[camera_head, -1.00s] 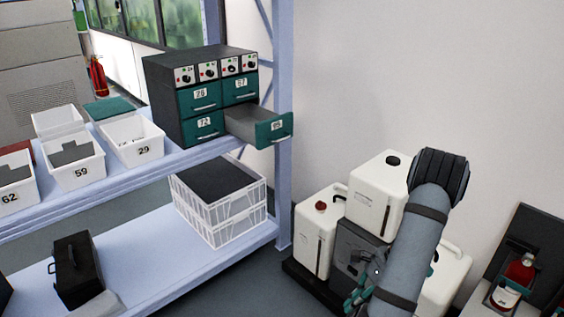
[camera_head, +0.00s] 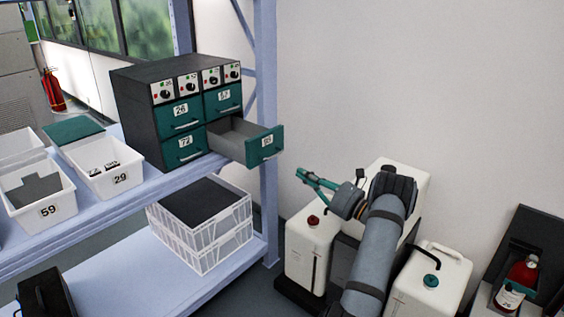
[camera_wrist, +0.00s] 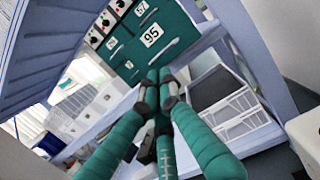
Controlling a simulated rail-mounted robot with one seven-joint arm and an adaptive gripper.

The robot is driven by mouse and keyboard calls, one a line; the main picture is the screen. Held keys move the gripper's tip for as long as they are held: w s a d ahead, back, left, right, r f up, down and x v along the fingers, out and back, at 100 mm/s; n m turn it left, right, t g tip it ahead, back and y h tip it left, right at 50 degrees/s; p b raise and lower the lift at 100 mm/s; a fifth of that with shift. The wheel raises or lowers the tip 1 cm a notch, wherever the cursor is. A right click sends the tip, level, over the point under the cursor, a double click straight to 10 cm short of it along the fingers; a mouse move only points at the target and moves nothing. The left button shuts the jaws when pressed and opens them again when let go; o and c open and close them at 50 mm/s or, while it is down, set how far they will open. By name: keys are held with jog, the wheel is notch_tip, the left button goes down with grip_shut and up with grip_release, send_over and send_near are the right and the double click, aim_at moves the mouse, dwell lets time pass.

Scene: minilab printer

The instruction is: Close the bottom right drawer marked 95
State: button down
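The drawer marked 95 (camera_head: 264,146) is the bottom right one of a dark cabinet (camera_head: 139,112) with green drawer fronts. It stands pulled well out, with its grey inside showing. In the wrist view its green front (camera_wrist: 158,42) and handle lie ahead of the fingertips. My gripper (camera_head: 299,175) is to the right of and lower than the drawer front, apart from it. Its green fingers point left toward the shelf. In the wrist view the fingertips (camera_wrist: 160,76) are together with nothing between them.
The cabinet stands on the upper shelf (camera_head: 150,188), beside a blue-grey upright (camera_head: 267,110). A white crate (camera_head: 205,240) is below. White canisters (camera_head: 308,250) stand around my arm.

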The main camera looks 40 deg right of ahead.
jog(key=x, duration=0.9)
